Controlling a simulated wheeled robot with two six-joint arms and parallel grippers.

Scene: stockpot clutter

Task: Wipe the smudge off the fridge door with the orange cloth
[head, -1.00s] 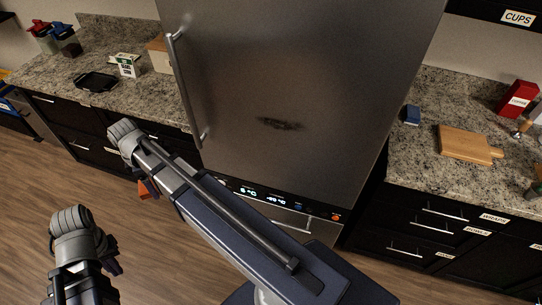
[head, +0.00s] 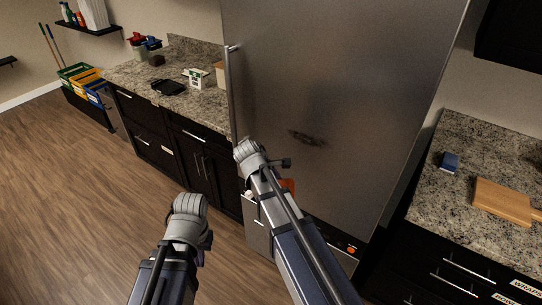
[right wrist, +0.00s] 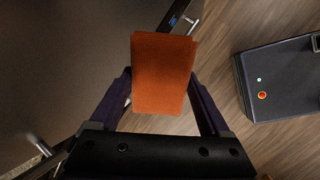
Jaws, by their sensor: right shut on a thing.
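The grey steel fridge door (head: 350,85) carries a dark smudge (head: 308,138) around the middle of its visible face. The orange cloth (head: 288,186) shows partly behind my right arm, below the smudge and apart from it in the picture. In the right wrist view the orange cloth (right wrist: 162,75) is held between the fingers of my right gripper (right wrist: 160,105), which is shut on it. The fridge door also fills the left of that view (right wrist: 60,60). My left gripper (head: 207,241) is mostly hidden under its wrist, low in the head view; its jaws cannot be made out.
A long fridge handle (head: 231,95) runs down the door's left edge. A granite counter (head: 215,112) at left holds a black tray (head: 168,87) and a small box (head: 197,78). The right counter holds a blue sponge-like block (head: 449,162) and a cutting board (head: 505,201). Floor at left is clear.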

